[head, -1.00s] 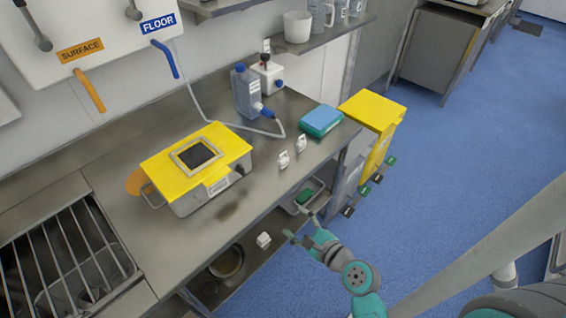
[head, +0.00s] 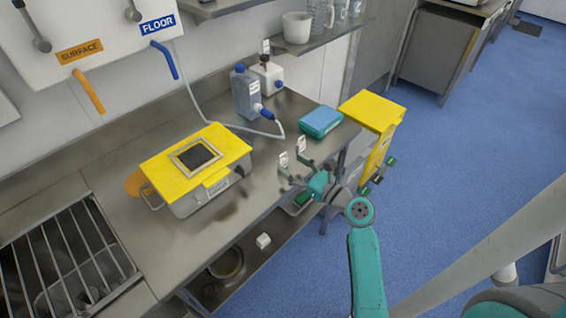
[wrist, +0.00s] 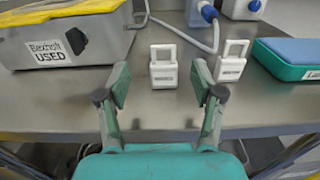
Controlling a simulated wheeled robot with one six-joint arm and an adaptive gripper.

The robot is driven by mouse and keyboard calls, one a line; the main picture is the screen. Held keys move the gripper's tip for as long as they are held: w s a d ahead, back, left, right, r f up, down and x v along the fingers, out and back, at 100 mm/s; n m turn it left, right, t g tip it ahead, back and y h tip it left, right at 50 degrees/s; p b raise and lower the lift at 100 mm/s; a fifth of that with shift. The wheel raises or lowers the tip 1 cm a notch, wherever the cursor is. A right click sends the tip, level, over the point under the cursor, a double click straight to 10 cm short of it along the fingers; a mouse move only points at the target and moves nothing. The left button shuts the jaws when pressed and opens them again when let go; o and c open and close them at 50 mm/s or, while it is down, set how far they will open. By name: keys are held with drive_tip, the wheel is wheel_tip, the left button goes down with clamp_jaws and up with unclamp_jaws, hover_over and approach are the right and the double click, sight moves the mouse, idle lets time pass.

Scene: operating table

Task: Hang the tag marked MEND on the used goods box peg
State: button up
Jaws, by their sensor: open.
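Two white tags with loop tops stand on the steel counter. The left tag (wrist: 163,70) is ahead of my gripper (wrist: 160,84), seen between its fingers. The right tag (wrist: 231,66) is just beyond the right finger. Both have small print that I cannot read. In the head view the left tag (head: 284,160) and right tag (head: 300,144) are by the fingertips of my gripper (head: 292,167). My gripper is open and empty. The used goods box (wrist: 62,48), labelled USED, stands left with a black peg (wrist: 75,41) on its front. It has a yellow lid (head: 172,170).
A blue-and-teal pack (head: 321,121) lies right of the tags. A bottle (head: 246,92) with a hose stands behind. A yellow bin (head: 372,112) is beyond the counter's right end. A white item (head: 263,241) lies on the lower shelf.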

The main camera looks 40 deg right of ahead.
sight(283, 160)
drive_tip(key=shift+w+d+f, duration=0.15)
drive_tip(key=shift+w, duration=2.5)
drive_tip(key=c, duration=1)
